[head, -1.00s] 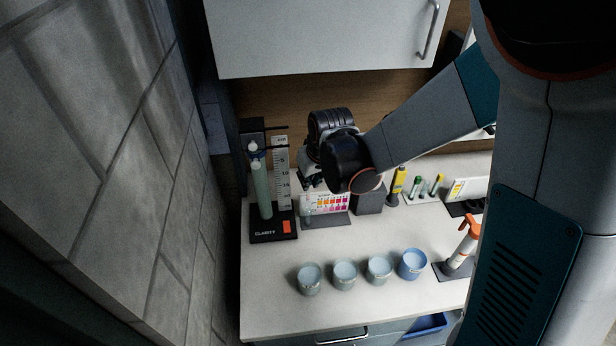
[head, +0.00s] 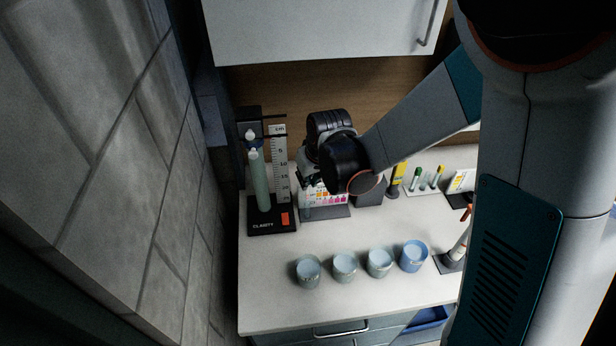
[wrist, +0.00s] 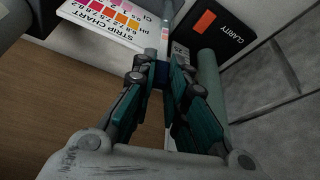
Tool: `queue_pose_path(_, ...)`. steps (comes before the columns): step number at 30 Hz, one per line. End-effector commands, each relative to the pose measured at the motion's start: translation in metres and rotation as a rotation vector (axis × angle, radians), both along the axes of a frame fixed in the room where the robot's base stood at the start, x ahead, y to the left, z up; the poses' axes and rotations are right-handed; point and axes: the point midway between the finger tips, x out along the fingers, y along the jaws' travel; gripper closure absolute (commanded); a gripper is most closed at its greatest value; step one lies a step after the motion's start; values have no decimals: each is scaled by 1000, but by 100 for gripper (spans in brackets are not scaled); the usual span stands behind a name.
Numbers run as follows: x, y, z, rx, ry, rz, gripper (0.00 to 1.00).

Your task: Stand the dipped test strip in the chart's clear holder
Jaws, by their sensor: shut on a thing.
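My gripper (wrist: 160,74) is shut on the test strip (wrist: 164,38), a thin pale strip with a dark end between the fingertips. In the wrist view the strip points away from the fingers, alongside the edge of the strip chart (wrist: 112,18). The chart is white with pink, red and orange squares. In the head view the chart (head: 328,198) stands on a dark base, and my gripper (head: 307,184) is at its upper left, partly covering it. The clear holder is hard to make out at the chart's edge. I cannot tell whether the strip is inside it.
The clarity stand (head: 272,222) with its pale green tube (head: 261,182) and scale is close on the left.

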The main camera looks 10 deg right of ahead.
Motion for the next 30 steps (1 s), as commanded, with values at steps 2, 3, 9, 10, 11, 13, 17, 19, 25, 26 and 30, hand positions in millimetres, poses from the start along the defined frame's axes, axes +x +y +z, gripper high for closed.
queue_pose_path(2,0,0,-4,0,0,0,95)
queue_pose_path(3,0,0,-5,0,0,0,95)
queue_pose_path(9,0,0,-10,0,0,0,95)
queue_pose_path(10,0,0,-11,0,0,0,95)
queue_pose_path(11,0,0,-12,0,0,0,95)
queue_pose_path(13,0,0,-14,0,0,0,95)
queue_pose_path(17,0,0,-17,0,0,0,95)
queue_pose_path(19,0,0,-18,0,0,0,95)
queue_pose_path(25,0,0,-18,0,0,0,95)
queue_pose_path(26,0,0,-18,0,0,0,95)
queue_pose_path(30,0,0,-19,0,0,0,95)
